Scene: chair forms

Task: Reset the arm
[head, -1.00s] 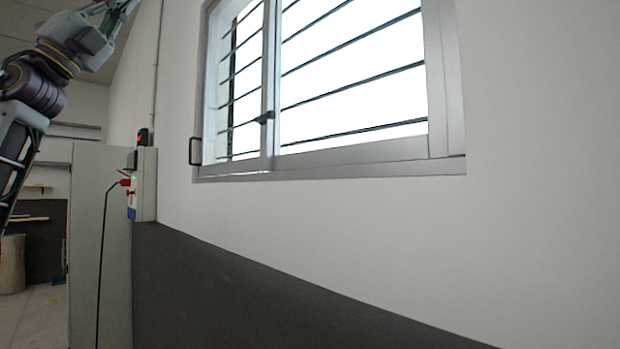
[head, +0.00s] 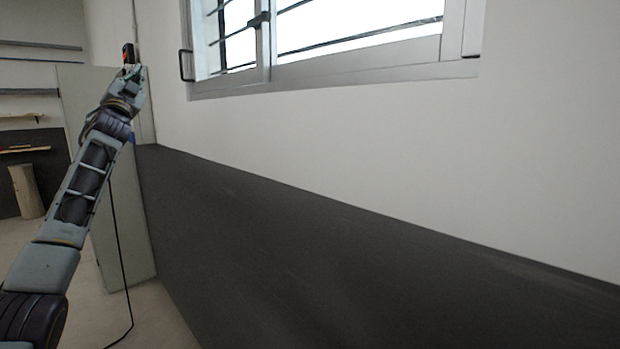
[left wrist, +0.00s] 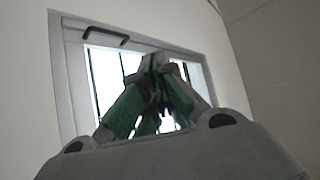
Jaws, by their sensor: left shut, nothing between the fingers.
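My left arm comes in from the lower left of the head view and reaches up and away. Its gripper (head: 130,72) is at the far end, in front of the tall grey cabinet and the wall, small and hard to make out. In the left wrist view the green and grey fingers (left wrist: 157,62) come together at their tips, with nothing between them. The barred window shows behind them. My right arm and gripper are not in view.
The silver-framed window (head: 340,72) is in the white wall, above a dark lower panel (head: 350,270). The tall grey cabinet (head: 135,240) stands at the left by the wall. Shelves (head: 30,92) and a beige cylinder (head: 27,190) are farther back. A black cable hangs to the floor.

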